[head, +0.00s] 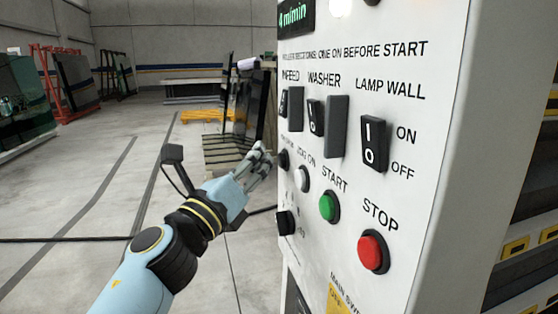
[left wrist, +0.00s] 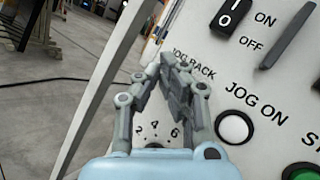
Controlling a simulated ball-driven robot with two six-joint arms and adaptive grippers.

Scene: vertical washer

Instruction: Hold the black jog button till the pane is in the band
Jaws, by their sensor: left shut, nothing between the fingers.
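The black jog button (head: 283,160) is at the left edge of the white control panel (head: 440,60), beside the white jog-on button (head: 303,178). My left gripper (head: 264,156) is shut and empty, its fingertips close to the black button's left side; I cannot tell whether they touch it. The white button shows there too (left wrist: 234,127). I cannot make out the pane in the band. My right gripper is not in view.
A green START button (head: 328,207), a red STOP button (head: 372,252) and a black dial (head: 286,223) are lower on the panel. Black rocker switches, one for the lamp wall (head: 374,144), are above. Racks with dark glass (head: 75,82) stand behind; the floor between is open.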

